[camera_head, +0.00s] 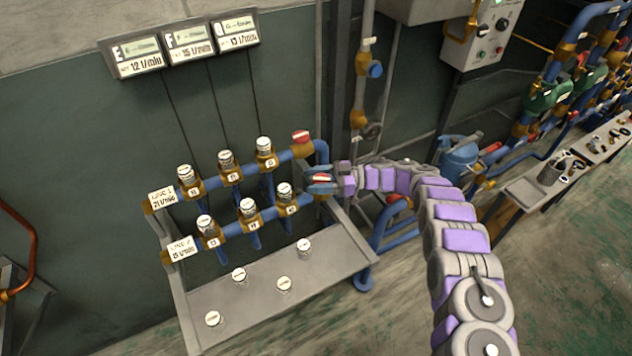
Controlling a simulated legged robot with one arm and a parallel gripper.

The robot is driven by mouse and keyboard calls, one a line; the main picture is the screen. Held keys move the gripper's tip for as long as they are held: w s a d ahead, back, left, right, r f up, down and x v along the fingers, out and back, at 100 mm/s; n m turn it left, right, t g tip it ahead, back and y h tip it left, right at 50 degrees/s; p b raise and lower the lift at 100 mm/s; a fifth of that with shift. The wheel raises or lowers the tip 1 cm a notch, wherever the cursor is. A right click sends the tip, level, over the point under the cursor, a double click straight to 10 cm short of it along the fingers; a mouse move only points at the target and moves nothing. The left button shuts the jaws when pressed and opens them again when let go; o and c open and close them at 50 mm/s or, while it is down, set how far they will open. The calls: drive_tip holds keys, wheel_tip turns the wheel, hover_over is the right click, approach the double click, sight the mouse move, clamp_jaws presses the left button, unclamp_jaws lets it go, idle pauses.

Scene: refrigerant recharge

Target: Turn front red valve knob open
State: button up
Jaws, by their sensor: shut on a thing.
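The front red valve knob (321,177) sits at the right end of the nearer blue pipe, marked as line 2. My gripper (320,187) reaches in from the right and is shut on this knob. The fingers and wrist hide part of the knob and its valve body. A second red knob (300,136) stands on the rear pipe behind it, apart from my gripper.
Both pipes carry several white-topped cylinders, such as one on the front pipe (284,192). Several more stand on the grey shelf (255,312) below. Three flow displays (186,46) hang on the wall. A blue tank (459,158) stands at right behind my arm.

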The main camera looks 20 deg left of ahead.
drive_tip(key=shift+w+r+n+g+h, duration=0.1)
drive_tip(key=shift+r+n+g+h, duration=0.15)
drive_tip(key=shift+n+g+h, duration=0.35)
idle(0.3)
drive_tip(key=o, duration=1)
drive_tip(key=shift+a+f, duration=0.1)
drive_tip(key=shift+f, duration=0.05)
drive_tip(key=shift+c, duration=0.2)
